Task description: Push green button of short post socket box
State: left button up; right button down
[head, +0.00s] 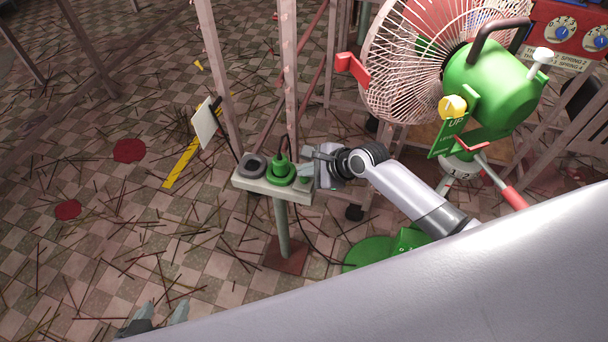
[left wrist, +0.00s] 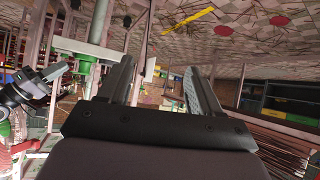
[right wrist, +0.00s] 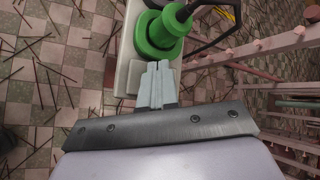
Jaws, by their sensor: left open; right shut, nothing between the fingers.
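The short post socket box (head: 245,184) is a pale bar on a thin green post, with a green plug (head: 281,170) in its middle and a dark round socket (head: 253,165) at its left end. The right wrist view shows the box (right wrist: 122,78) and the green plug (right wrist: 158,34). My right gripper (head: 308,155) is shut and empty at the box's right end; its fingertips (right wrist: 155,68) lie over the box just beside the plug. Whether they touch is unclear. My left gripper (head: 165,306) is open and empty, low at the left.
A large fan (head: 430,60) with a green motor (head: 490,85) stands right of the box, behind my right arm. Pink metal uprights (head: 220,75) rise behind the box. Thin sticks litter the checkered floor (head: 100,235). A white panel (head: 205,124) stands behind the box's left end.

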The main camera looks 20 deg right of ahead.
notch_tip(320, 180, up, 4)
jog(key=p, duration=0.4)
jog(key=shift+f, duration=0.1)
notch_tip(320, 180, up, 2)
jog(key=p, duration=0.3)
jog(key=shift+f, duration=0.1)
jog(key=shift+s, duration=0.1)
jog(key=n+t+h+p, duration=0.1)
jog(key=n+t+p, duration=0.15)
jog(key=n, duration=0.75)
send_near(307, 180)
jog(key=s+a+r, duration=0.2)
jog(key=s+a, duration=0.1)
jog(key=s, duration=0.1)
jog(key=s+d+r+n+h+p, duration=0.1)
jog(key=s+r+n, duration=0.1)
jog(key=s+n, duration=0.4)
jog(key=s+d+r+n+h+p, duration=0.1)
jog(key=s+d+r+n+p, duration=0.1)
jog(key=s+n, duration=0.3)
jog(key=shift+s+d+r+n+t, duration=0.3)
jog(key=shift+s+r+n+t, duration=0.15)
jog(key=shift+s+r, duration=0.3)
